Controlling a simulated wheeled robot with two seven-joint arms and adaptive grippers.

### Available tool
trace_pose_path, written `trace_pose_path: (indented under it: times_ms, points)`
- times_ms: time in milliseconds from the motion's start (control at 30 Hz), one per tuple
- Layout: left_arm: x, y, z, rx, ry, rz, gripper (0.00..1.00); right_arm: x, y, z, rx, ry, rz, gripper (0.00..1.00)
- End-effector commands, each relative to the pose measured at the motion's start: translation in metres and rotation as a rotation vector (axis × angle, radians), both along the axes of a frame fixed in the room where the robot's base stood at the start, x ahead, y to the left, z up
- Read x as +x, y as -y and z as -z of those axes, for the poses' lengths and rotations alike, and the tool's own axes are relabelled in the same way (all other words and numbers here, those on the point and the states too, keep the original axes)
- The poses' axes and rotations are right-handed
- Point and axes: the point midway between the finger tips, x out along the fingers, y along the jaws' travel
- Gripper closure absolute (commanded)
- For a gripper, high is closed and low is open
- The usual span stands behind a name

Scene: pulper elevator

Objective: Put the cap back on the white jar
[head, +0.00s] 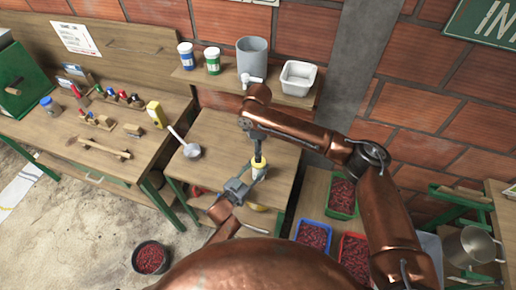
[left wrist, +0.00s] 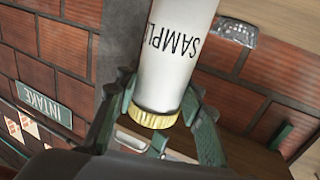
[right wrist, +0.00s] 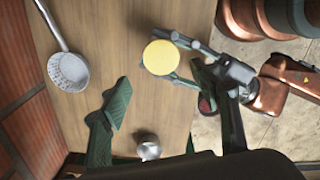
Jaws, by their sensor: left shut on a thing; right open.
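The white jar (left wrist: 180,50), marked SAMPLE, shows in the left wrist view with the yellow cap (left wrist: 150,115) at its lower picture end. My left gripper (head: 250,178) is shut around the jar near that end. In the right wrist view, the cap (right wrist: 160,57) is a round yellow disc beside the left gripper's fingers. In the head view, my right gripper (head: 257,150) hangs down close over the cap. It is open and empty, its fingers apart in the right wrist view (right wrist: 158,95). I cannot tell how firmly the cap sits.
The jar is over the wooden table (head: 222,130). A round metallic thing (right wrist: 148,147) shows near my right gripper. A shelf behind holds a grey bucket (head: 252,58) and a white tub (head: 299,77). Crates of red berries (head: 313,236) stand at the right.

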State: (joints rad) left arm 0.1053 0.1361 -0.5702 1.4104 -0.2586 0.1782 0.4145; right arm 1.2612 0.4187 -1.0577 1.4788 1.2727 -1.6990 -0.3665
Motion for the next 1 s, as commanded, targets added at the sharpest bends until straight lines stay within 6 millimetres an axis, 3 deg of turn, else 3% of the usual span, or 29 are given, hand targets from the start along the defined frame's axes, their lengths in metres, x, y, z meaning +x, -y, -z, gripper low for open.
trace_pose_path:
  times_ms: [500,1000]
  points:
    - [0.000,0.000,0.000,0.000,0.000,0.000,1.00,-0.002,0.003,0.003,-0.002,-0.009,-0.060,0.43]
    - [0.000,0.000,0.000,0.000,0.000,0.000,1.00,-0.001,0.003,0.068,-0.002,-0.008,-0.059,0.43]
